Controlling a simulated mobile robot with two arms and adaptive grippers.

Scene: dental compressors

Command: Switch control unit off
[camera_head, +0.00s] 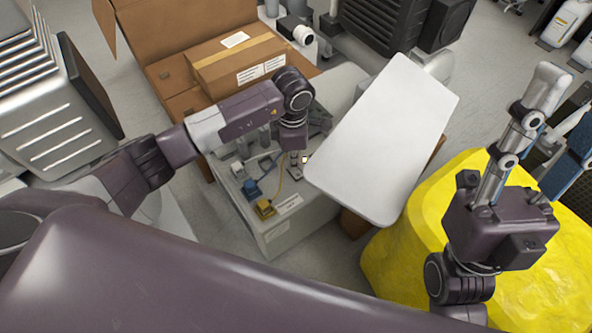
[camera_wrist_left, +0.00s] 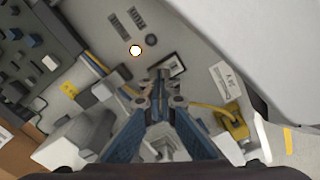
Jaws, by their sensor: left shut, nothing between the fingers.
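The control unit appears to be the light grey box (camera_head: 285,235) in the middle of the head view, with switches, cables and connectors on top. A round lamp (camera_wrist_left: 135,50) glows white with an orange rim on its panel in the left wrist view. A small dark-framed switch-like part (camera_wrist_left: 172,65) lies just beyond my left fingertips. My left gripper (camera_head: 298,158) is low over the panel, shut and empty; its blue fingers meet in the wrist view (camera_wrist_left: 162,88). Whether they touch the panel I cannot tell. My right gripper (camera_head: 562,105) points up at the right, its fingers apart.
A white rounded panel (camera_head: 385,140) stands tilted close right of my left gripper. An open cardboard box (camera_head: 165,65) holding a taped carton (camera_head: 238,62) is behind my left arm. A yellow covered object (camera_head: 400,245) is under my right arm. Yellow connectors (camera_head: 264,208) and cables lie nearby.

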